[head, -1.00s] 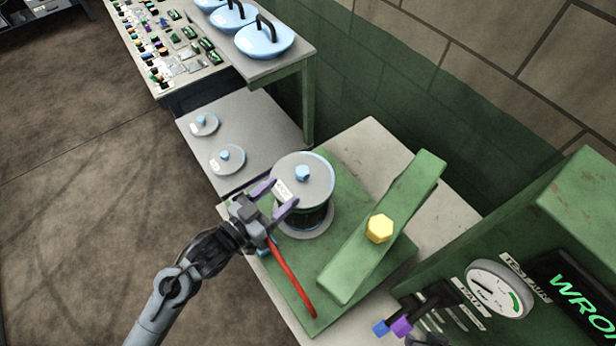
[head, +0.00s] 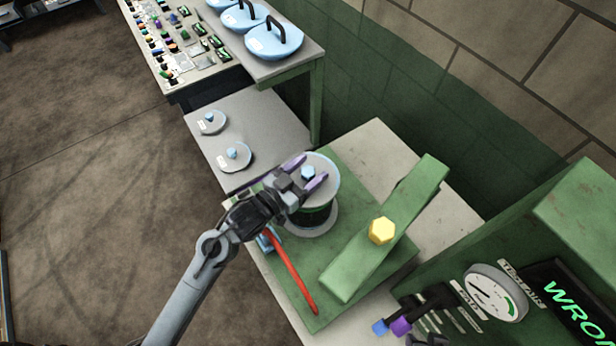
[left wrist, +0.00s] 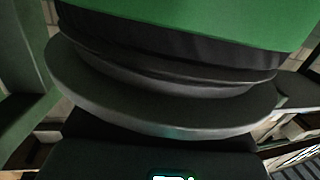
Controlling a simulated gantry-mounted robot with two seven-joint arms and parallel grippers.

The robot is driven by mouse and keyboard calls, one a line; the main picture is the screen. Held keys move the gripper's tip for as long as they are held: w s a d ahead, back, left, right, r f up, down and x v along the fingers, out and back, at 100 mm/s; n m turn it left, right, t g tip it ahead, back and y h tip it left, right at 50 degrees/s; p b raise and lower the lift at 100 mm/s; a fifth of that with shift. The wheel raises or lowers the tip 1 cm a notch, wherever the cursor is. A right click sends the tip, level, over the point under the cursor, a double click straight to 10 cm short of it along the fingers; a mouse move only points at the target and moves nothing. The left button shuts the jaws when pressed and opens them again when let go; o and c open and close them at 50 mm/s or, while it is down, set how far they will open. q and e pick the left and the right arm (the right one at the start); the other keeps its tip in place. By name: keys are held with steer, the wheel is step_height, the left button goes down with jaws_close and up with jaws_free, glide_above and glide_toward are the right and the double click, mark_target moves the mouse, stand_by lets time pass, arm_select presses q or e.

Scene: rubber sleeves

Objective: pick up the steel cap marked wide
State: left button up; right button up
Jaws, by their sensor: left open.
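A round steel cap (head: 328,172) with a blue hexagonal knob (head: 308,172) sits on a dark sleeve (head: 318,216) on the green fixture. My left gripper (head: 306,174) is open, its purple fingertips on either side of the knob, over the cap. I cannot tell whether they touch it. In the left wrist view, a grey disc (left wrist: 150,108) lies close, with black and green surfaces above it. Two smaller caps with blue knobs, the far one (head: 212,127) and the near one (head: 235,163), lie on the low grey table. Their labels are too small to read. My right gripper is not seen.
A green bar (head: 410,200) with a yellow hexagonal knob (head: 381,231) stands right of the cap. A red lever (head: 292,273) lies in front. Blue lids (head: 272,42) sit on the back bench. A gauge panel (head: 495,290) is at lower right.

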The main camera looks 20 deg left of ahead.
arm_select(q)
jaws_close()
stand_by(0.3)
steer(key=shift+r, duration=0.1)
